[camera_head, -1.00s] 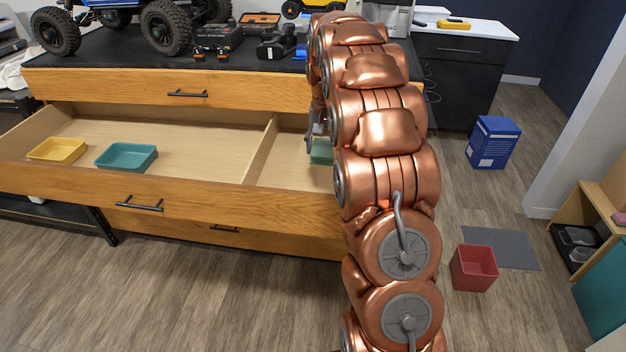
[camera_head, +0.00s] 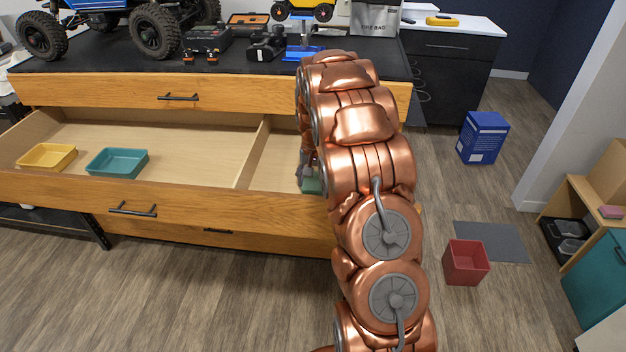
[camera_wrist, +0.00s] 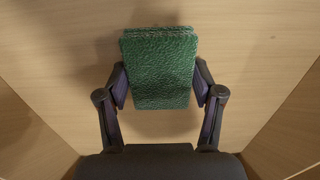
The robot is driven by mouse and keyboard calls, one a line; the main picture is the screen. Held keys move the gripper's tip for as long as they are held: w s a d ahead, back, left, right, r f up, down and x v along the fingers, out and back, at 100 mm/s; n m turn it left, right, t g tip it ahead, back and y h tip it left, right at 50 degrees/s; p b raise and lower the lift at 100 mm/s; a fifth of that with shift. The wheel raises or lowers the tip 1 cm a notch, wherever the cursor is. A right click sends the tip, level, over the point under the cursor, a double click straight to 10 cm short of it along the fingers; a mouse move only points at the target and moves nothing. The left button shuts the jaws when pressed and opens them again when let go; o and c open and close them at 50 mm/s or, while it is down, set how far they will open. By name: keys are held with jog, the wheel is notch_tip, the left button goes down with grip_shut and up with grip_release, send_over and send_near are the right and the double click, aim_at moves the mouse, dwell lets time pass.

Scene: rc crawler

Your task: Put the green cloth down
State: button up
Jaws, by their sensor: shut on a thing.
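The green cloth (camera_wrist: 158,70) is a folded, textured block in the middle of the wrist view. My gripper (camera_wrist: 160,88) is shut on it, one finger on each side. Pale wood drawer floor (camera_wrist: 50,60) lies behind the cloth, with a shadow around it. I cannot tell whether the cloth touches the floor. In the head view a bit of the green cloth (camera_head: 311,186) shows in the right compartment of the open drawer (camera_head: 270,150), low near its front wall. My copper arm hides most of the gripper there.
A yellow tray (camera_head: 47,157) and a teal tray (camera_head: 117,162) sit in the drawer's left compartment. A wooden divider (camera_head: 253,152) separates the compartments. Drawer walls rise close on both sides in the wrist view. A red bin (camera_head: 466,262) stands on the floor at right.

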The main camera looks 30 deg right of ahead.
aim_at(313, 181)
jog(key=shift+f, duration=0.25)
jog(key=o, duration=1.3)
notch_tip(313, 181, up, 12)
jog(key=b, duration=0.2)
jog(key=s+a+r+n, duration=0.2)
jog(key=s+a+r, duration=0.2)
jog(key=s+a, duration=0.5)
jog(key=s+a+f+n, duration=0.1)
jog(key=s+a+n, duration=0.1)
jog(key=s+a, duration=0.3)
jog(key=s+a+f+n+g, duration=0.1)
jog(key=s+a, duration=0.4)
jog(key=s, duration=0.9)
jog(key=s+a+f+n, duration=0.1)
jog(key=s+a+n, duration=0.2)
jog(key=s, duration=0.6)
jog(key=shift+s+a+g, duration=0.2)
jog(key=shift+a, duration=0.35)
jog(key=shift+s+a+g, duration=0.2)
jog(key=shift+a, duration=0.35)
